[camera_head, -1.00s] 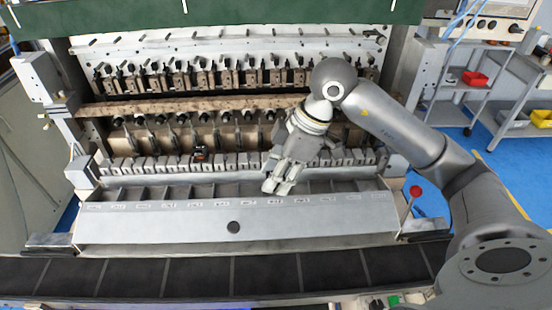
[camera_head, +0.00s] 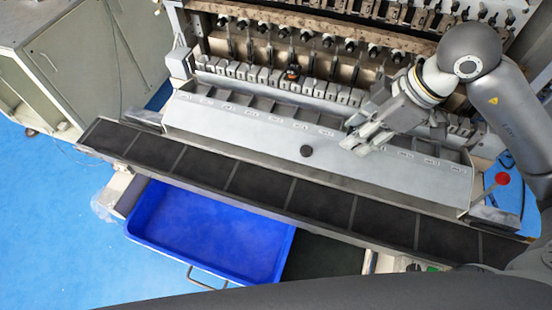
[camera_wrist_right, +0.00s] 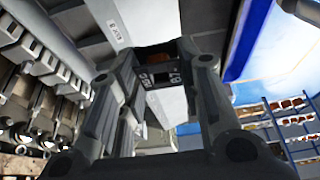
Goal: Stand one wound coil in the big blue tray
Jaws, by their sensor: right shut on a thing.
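My right gripper (camera_head: 362,138) is above the sloped grey front panel of the winding machine, right of its round black knob. In the right wrist view its fingers (camera_wrist_right: 165,85) are shut on a wound coil (camera_wrist_right: 160,74), a small dark block with white markings and a copper-brown part. In the head view the held coil is hidden by the fingers. Another dark coil with an orange mark (camera_head: 292,73) sits on the machine's row of grey blocks. The big blue tray (camera_head: 165,243) is empty, below the machine's front at lower left, well away from the gripper. My left gripper is not in view.
A black segmented belt (camera_head: 245,190) runs along the machine's front, between panel and tray. A red knob (camera_head: 503,178) stands up at the panel's right end. A grey cabinet (camera_head: 75,60) stands at upper left. The blue floor left of the tray is clear.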

